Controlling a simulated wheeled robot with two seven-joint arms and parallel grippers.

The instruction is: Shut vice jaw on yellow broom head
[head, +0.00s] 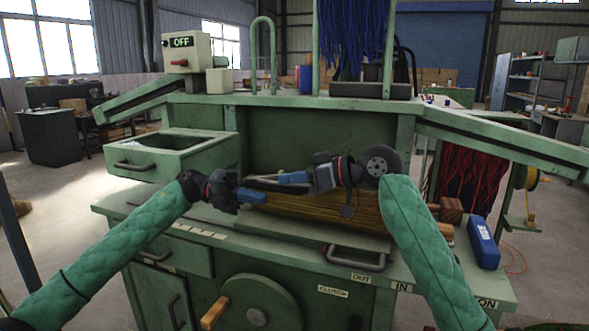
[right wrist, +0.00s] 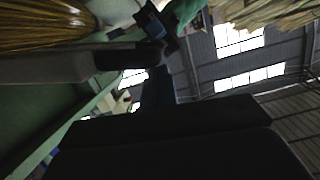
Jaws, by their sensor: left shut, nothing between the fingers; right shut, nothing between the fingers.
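The yellow broom head (head: 335,210) is a bundle of straw lying across the green machine bench, below my grippers. In the right wrist view, straw shows at the top left (right wrist: 45,22) and at the top right. My left gripper (head: 262,197) is shut and empty, pointing right just above the left part of the bundle. My right gripper (head: 262,184) is shut and empty, pointing left right above it. The two overlap in the picture; whether they touch I cannot tell. I cannot clearly make out the vice jaw. Dark shapes fill the lower right wrist view.
An open drawer (head: 165,153) juts out at the left. A blue box (head: 484,243) stands on the bench's right end. Red bristles (head: 473,180) hang behind it, and blue bristles (head: 352,38) hang above. A switch box (head: 187,52) reads OFF. A round handwheel (head: 252,306) is on the bench front.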

